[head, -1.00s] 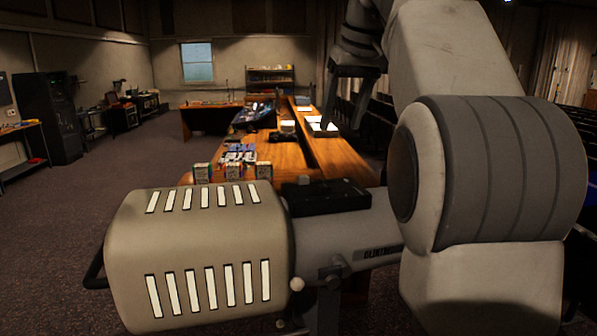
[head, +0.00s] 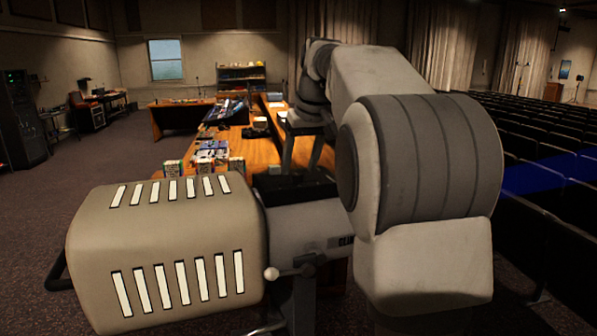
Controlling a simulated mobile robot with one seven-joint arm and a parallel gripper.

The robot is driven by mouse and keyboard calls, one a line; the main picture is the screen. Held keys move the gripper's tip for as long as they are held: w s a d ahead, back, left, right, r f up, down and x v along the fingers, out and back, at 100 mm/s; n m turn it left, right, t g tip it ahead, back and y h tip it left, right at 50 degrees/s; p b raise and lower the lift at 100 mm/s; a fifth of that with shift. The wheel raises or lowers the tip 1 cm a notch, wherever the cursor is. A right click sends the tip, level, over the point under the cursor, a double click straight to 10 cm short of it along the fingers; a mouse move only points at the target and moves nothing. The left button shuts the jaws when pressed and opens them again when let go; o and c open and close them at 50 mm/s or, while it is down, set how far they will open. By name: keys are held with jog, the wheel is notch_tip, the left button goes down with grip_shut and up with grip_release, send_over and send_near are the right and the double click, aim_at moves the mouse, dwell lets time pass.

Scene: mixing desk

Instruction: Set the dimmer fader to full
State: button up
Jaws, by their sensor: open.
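No dimmer fader can be made out in the head view. A black box (head: 294,192) sits on top of a large beige and grey lamp housing (head: 165,250) with white slots, close in front of me. Any control on the box is too small or hidden to tell. My gripper (head: 300,168) points down with its two fingers apart and empty. It appears just over or behind the box; I cannot tell whether it touches. My own arm hides the lamp's right end.
A long wooden desk (head: 233,150) runs away behind the lamp, with boxes (head: 212,151) and a mixing console (head: 224,112) on it. Rows of dark seats (head: 545,165) fill the right. Open carpet (head: 95,165) lies to the left.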

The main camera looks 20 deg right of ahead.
jog(key=shift+x, duration=1.15)
grip_shut()
jog(key=shift+r, duration=0.1)
dwell(0.5)
